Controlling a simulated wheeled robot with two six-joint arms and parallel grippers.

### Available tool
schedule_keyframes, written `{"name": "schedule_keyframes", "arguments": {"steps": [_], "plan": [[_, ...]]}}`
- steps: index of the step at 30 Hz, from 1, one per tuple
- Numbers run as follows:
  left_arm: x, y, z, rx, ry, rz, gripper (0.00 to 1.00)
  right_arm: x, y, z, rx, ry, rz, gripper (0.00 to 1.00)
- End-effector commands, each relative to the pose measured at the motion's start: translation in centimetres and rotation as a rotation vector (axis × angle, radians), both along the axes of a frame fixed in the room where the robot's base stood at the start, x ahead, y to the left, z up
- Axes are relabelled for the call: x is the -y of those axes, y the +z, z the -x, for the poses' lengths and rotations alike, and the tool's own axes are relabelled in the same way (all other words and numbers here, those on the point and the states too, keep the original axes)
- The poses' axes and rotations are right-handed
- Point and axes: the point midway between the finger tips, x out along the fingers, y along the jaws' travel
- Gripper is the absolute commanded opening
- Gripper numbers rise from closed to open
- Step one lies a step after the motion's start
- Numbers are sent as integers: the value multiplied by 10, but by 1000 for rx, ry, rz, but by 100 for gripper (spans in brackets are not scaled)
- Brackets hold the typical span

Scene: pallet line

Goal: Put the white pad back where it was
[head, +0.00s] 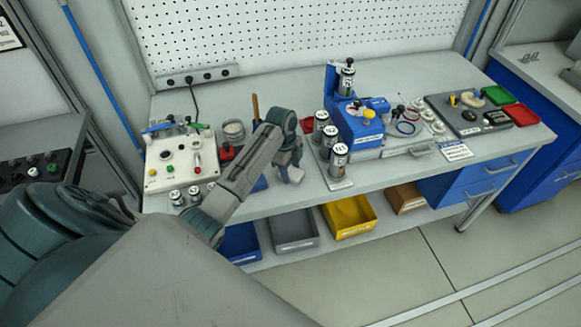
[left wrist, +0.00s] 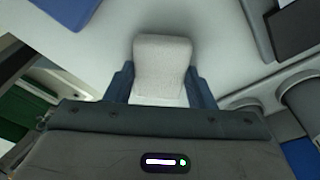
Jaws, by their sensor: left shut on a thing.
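My left gripper (head: 289,165) is over the front middle of the workbench, between the control box and the blue machine. In the left wrist view the left gripper (left wrist: 160,88) is shut on the white pad (left wrist: 162,62). The pad is a pale block with rounded corners, held between the two dark blue fingers. Its lower part is hidden by the gripper body. I cannot tell whether the pad touches the bench top. My right gripper is not in view.
A cream control box (head: 180,165) stands left on the bench (head: 315,195). A blue machine (head: 360,128) and silver cans (head: 338,160) stand right of the gripper. A dark tray (head: 468,122) is farther right. A yellow bin (head: 349,218) sits below the bench.

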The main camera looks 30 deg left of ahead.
Motion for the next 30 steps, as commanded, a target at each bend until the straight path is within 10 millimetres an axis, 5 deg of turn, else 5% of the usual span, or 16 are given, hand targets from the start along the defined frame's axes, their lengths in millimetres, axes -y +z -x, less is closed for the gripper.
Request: {"name": "schedule_keyframes", "arguments": {"steps": [6, 7, 10, 22, 30], "plan": [[0, -3, 0, 0, 0, 0, 28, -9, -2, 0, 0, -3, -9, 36], [0, -3, 0, 0, 0, 0, 51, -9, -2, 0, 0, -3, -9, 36], [0, -3, 0, 0, 0, 0, 71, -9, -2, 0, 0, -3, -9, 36], [-1, 4, -1, 3, 0, 0, 71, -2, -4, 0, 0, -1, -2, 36], [-10, 54, -1, 7, 0, -2, 71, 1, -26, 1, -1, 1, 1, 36]]}}
